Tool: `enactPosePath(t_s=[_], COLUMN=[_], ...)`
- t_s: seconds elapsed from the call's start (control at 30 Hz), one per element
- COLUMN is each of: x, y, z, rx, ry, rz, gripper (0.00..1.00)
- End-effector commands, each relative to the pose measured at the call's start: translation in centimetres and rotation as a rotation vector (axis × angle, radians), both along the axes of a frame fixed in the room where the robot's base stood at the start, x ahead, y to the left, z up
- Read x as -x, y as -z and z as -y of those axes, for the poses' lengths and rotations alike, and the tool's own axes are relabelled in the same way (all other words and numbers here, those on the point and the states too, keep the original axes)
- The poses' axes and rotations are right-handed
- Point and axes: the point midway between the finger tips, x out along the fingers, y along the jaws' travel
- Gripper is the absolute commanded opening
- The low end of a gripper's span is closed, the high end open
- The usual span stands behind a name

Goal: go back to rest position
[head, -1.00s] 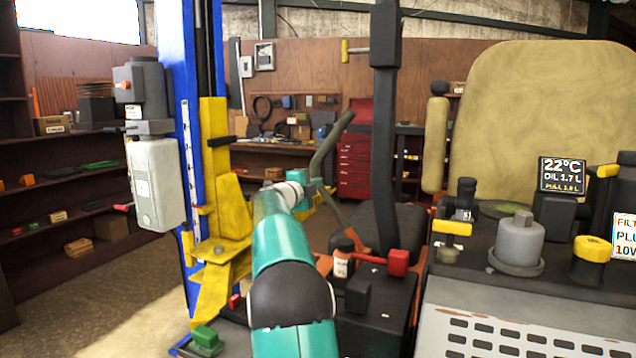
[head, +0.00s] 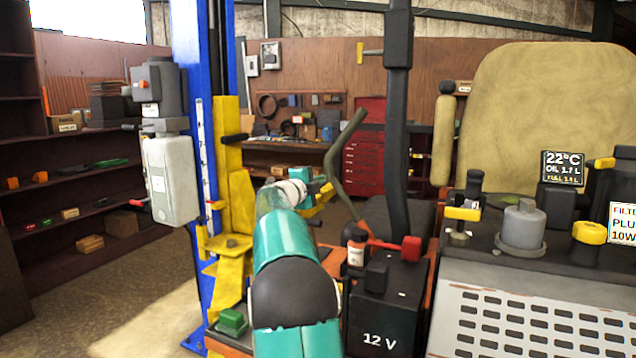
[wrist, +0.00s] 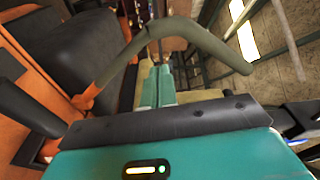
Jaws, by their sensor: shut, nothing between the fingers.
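My teal arm (head: 285,245) reaches forward in the head view, between the blue and yellow lift post (head: 190,130) and the mower's black battery box (head: 385,305). My gripper shows in the wrist view (wrist: 156,75), its two teal fingers together with nothing between them. A curved olive-green lever (head: 335,155) rises just to the right of the arm's end. In the wrist view this lever (wrist: 180,27) arches across above the fingers; I cannot tell whether they touch.
The mower's tan seat (head: 560,120) and deck with a grey cap (head: 523,225) stand at right. A dark upright bar (head: 398,130) rises beside the lever. A grey control box (head: 170,180) hangs on the lift post. Shelves (head: 75,180) line the left; the floor before them is clear.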

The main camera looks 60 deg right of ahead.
Motion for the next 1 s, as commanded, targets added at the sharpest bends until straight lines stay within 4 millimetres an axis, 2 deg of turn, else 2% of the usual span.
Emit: enactPosePath(t_s=[0.83, 0.93, 1.0], x=[-0.2, -1.2, -2.8], y=[0.0, -0.9, -2.0], z=[0.1, -1.2, -3.3], rx=[0.000, 0.011, 0.029], ry=[-0.006, -0.052, -0.125], rz=[-0.001, -0.019, -0.050], gripper=[0.00, 0.00, 0.00])
